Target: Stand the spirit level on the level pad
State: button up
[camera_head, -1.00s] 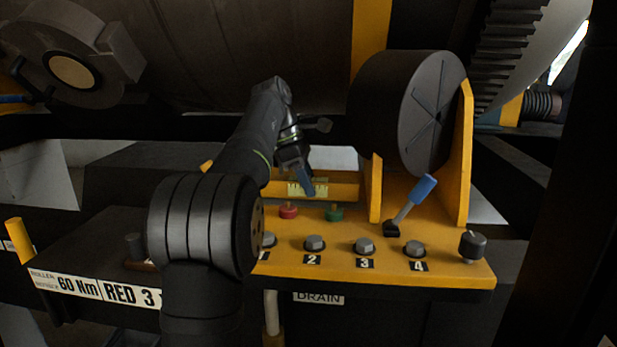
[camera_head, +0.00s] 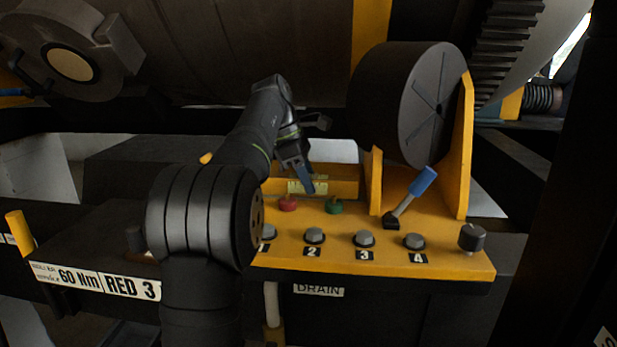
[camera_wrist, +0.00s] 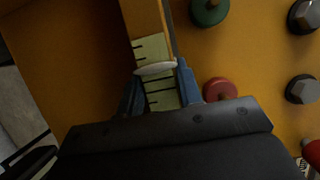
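My gripper (camera_head: 309,190) reaches down to the back of the yellow panel, and one blue finger shows in front of a pale yellow-green strip with black tick marks (camera_head: 296,187). In the wrist view the two blue fingers of my gripper (camera_wrist: 161,76) stand apart on either side of the ticked strip (camera_wrist: 151,48). A white oval piece (camera_wrist: 156,68) lies across the strip between the fingertips. I cannot tell whether the fingers press on it, or which of these pieces is the spirit level and which the level pad.
A red knob (camera_head: 288,204) and a green knob (camera_head: 334,207) stand just in front of the strip. A blue-handled lever (camera_head: 423,181) and a large black drum (camera_head: 398,100) are to the right. Numbered bolts (camera_head: 314,235) line the panel's front.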

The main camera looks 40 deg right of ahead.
jog(key=o, duration=0.5)
jog(key=shift+a+r, duration=0.1)
jog(key=shift+r, duration=0.15)
jog(key=shift+w+a+r, duration=0.4)
jog(key=shift+w+r, duration=0.05)
jog(key=shift+r, duration=0.15)
jog(key=shift+w+a+r, duration=0.4)
jog(key=shift+w+r, duration=0.05)
jog(key=shift+r, duration=0.15)
jog(key=w+a, duration=0.7)
jog(key=shift+w+a, duration=0.25)
jog(key=shift+a, duration=0.05)
